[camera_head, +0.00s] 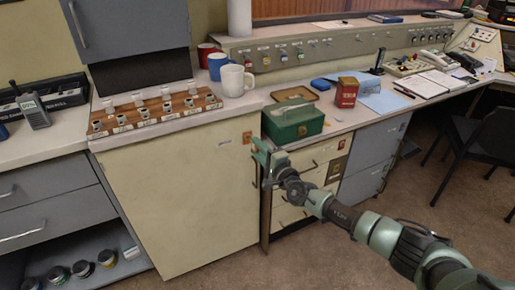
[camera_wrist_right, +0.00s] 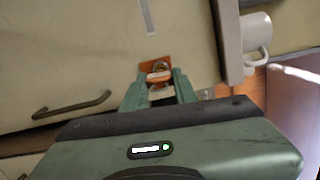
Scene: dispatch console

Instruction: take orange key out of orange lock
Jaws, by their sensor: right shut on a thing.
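The orange lock (camera_head: 246,138) is a small orange plate near the top right corner of the cream cabinet door (camera_head: 190,200). In the right wrist view the orange lock (camera_wrist_right: 149,67) lies just beyond my fingertips, with a round metal part on it. The orange key (camera_wrist_right: 159,77) shows there between the fingers. My right gripper (camera_head: 262,152) is at the door's right edge, close to the lock, and it shows in the right wrist view (camera_wrist_right: 158,88) shut on the orange key. The key's tip is hidden, so I cannot tell how deep it sits. My left gripper is not in view.
A green box (camera_head: 293,122) stands on the counter just above my right gripper. A white mug (camera_head: 236,80) and a wooden rack (camera_head: 155,111) are on the cabinet top. A dark door handle (camera_wrist_right: 72,105) shows in the right wrist view. Open floor lies below the arm.

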